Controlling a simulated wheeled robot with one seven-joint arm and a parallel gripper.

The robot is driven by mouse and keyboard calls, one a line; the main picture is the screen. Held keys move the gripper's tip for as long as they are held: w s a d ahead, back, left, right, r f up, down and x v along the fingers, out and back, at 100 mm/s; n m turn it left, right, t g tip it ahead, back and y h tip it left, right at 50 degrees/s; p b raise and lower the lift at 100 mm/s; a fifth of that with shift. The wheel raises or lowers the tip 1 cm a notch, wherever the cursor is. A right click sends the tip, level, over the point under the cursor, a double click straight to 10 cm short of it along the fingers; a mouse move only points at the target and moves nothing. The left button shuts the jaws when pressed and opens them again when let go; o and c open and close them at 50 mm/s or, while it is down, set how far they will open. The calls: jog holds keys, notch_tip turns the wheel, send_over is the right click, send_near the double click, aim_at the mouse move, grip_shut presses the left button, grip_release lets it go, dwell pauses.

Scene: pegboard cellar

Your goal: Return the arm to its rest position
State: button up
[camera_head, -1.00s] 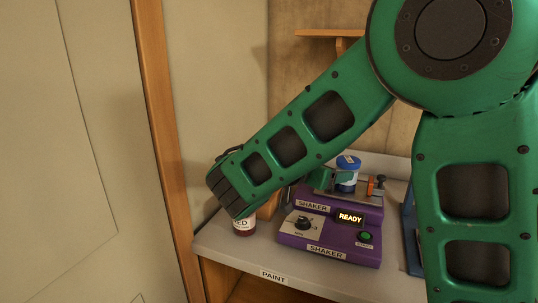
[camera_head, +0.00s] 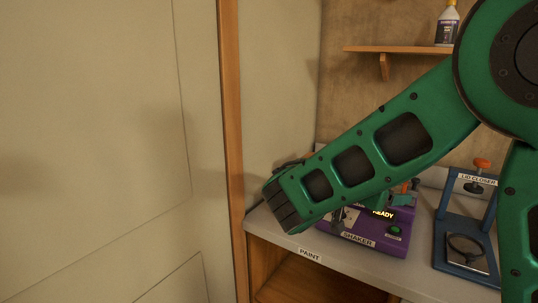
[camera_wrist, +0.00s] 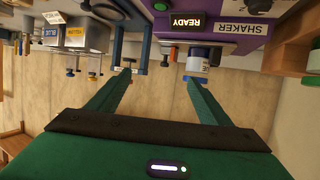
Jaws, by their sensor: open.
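My green arm crosses the right half of the head view, its dark-ribbed bend at the lower left above the bench. My gripper (camera_wrist: 158,80) shows in the upside-down wrist view, its two green fingers apart and nothing between the tips. In the head view the gripper is mostly hidden behind the arm, with a bit of green showing over the shaker. The purple shaker (camera_head: 360,234) has a lit READY display and also shows in the wrist view (camera_wrist: 228,20). A blue-and-white can (camera_wrist: 207,57) is at the shaker, close to the right fingertip; I cannot tell if they touch.
A blue lid closer (camera_head: 447,250) stands right of the shaker on the grey bench (camera_head: 278,240), labelled PAINT. A wooden shelf (camera_head: 390,49) holds a bottle (camera_head: 447,25). A wooden post (camera_head: 231,150) and pale panels (camera_head: 100,130) fill the left. Other equipment (camera_wrist: 75,35) shows in the wrist view.

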jog(key=s+d+f+g+y, duration=0.3)
jog(key=s+d+f, duration=0.1)
jog(key=s+d, duration=0.35)
jog(key=s+d+f+g+y, duration=0.2)
jog(key=s+d+f+g, duration=0.15)
jog(key=s+d, duration=0.4)
jog(key=s+a+f+n+y, duration=0.1)
jog(key=s+y, duration=0.1)
jog(key=s, duration=0.3)
jog(key=s+a+f+n+g+y, duration=0.1)
jog(key=s+n+y, duration=0.1)
jog(key=s, duration=0.4)
jog(key=s+a+f+n+y, duration=0.1)
jog(key=s+n+y, duration=0.1)
jog(key=s, duration=0.4)
jog(key=shift+s+a+f+y, duration=0.2)
jog(key=shift+s+a+y, duration=0.05)
jog(key=shift+a+y, duration=0.15)
